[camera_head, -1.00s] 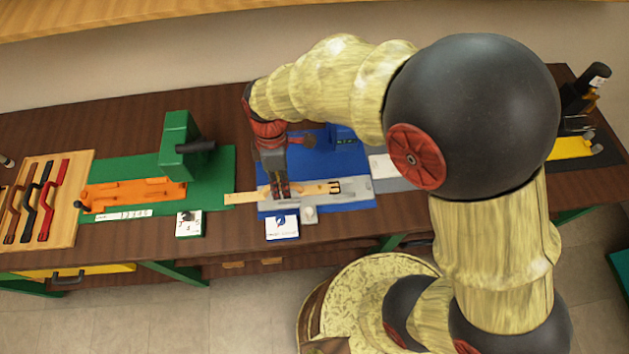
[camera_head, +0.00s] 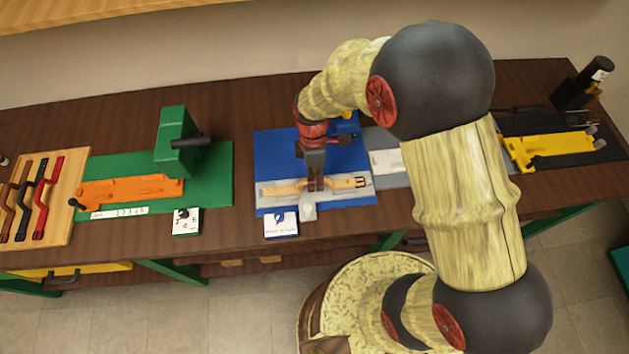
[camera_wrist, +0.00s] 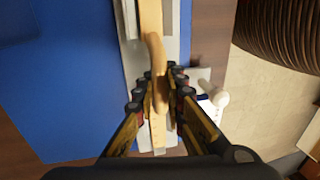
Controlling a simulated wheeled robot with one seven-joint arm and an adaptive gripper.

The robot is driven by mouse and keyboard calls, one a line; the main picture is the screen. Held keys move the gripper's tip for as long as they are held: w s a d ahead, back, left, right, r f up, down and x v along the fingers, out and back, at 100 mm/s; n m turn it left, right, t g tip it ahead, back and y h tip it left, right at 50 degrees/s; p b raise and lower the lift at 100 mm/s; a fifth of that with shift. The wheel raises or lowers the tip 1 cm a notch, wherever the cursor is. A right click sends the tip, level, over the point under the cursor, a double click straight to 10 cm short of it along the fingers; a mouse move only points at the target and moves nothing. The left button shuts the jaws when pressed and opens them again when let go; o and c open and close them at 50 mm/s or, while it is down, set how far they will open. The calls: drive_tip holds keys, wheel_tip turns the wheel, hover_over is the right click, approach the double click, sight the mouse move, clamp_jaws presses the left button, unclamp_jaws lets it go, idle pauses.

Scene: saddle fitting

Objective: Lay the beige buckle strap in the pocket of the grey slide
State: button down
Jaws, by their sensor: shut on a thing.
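A white knob (camera_head: 308,211) and a white card (camera_head: 282,224) are at the slide's front edge. The green mat (camera_head: 218,165) with an orange fixture (camera_head: 130,190) is to the left. A rack of straps (camera_head: 62,210) stands farther left. A yellow fixture (camera_head: 552,148) is at the right.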

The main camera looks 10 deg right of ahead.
drive_tip(key=shift+f, duration=0.2)
drive_tip(key=shift+f, duration=0.2)
drive_tip(key=c, duration=2)
unclamp_jaws()
drive_tip(key=shift+o, duration=0.8)
drive_tip(key=shift+r, duration=0.1)
